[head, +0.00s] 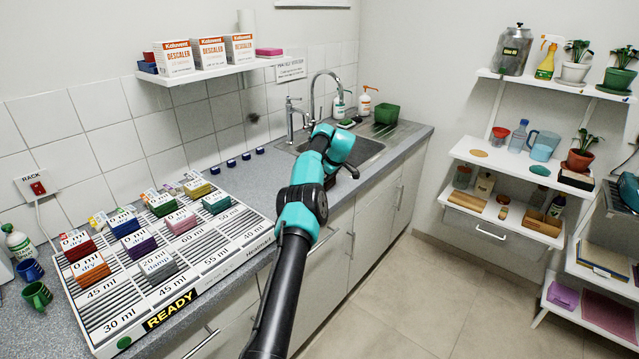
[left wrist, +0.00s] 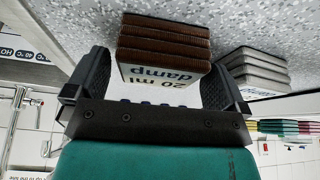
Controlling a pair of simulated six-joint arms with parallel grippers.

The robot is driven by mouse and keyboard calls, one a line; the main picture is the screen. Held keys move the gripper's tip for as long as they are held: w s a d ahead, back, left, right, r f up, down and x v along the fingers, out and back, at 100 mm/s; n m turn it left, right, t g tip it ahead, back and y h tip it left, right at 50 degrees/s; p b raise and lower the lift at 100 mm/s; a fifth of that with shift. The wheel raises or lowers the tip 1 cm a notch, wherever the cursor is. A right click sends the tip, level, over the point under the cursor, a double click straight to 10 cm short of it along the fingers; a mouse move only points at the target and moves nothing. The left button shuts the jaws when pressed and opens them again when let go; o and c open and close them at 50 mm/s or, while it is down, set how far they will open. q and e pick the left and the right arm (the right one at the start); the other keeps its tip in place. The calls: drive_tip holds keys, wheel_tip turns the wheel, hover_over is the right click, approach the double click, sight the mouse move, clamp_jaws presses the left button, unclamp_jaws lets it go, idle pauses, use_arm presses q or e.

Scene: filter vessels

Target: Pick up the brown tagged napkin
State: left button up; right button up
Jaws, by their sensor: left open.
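In the left wrist view the brown napkin (left wrist: 165,42) is a folded stack with a white tag (left wrist: 163,80) that reads "20 ml damp". It rests on the speckled grey counter. My left gripper (left wrist: 158,65) is open, with one black finger on each side of the napkin. I cannot tell whether either finger touches it. In the head view my teal and black arm reaches over the counter edge near the sink. My right gripper is not in view.
A grey folded stack (left wrist: 258,70) lies beside the right finger in the wrist view. In the head view a labelled rack (head: 185,290) with several coloured napkins stands left of my arm. Several small dark blue knobs (head: 246,156) line the wall side. The sink (head: 362,150) is at the right.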

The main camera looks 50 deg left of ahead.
use_arm(q)
drive_tip(key=shift+s+a+f, duration=0.1)
drive_tip(key=shift+a+f, duration=0.15)
drive_tip(key=shift+f, duration=0.45)
drive_tip(key=c, duration=0.8)
